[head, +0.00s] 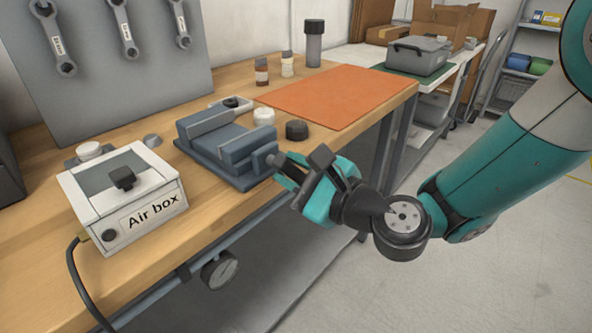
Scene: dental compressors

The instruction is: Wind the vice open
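The blue-grey vice (222,150) sits on the wooden bench near its front edge. Its two jaws stand parallel with a channel between them, and no workpiece shows in it. My gripper (290,168) is at the vice's right end, just off the bench edge, with its dark fingers pointing left toward the vice. The vice's handle is not clearly visible; the gripper covers that end. I cannot tell whether the fingers touch or hold it, or how far apart they are.
A white air box (125,197) with a black knob stands left of the vice. A dark round cap (296,130) and a white cap (264,116) sit close behind it. An orange mat (328,96) lies clear at the right. A gauge (219,270) hangs below the bench.

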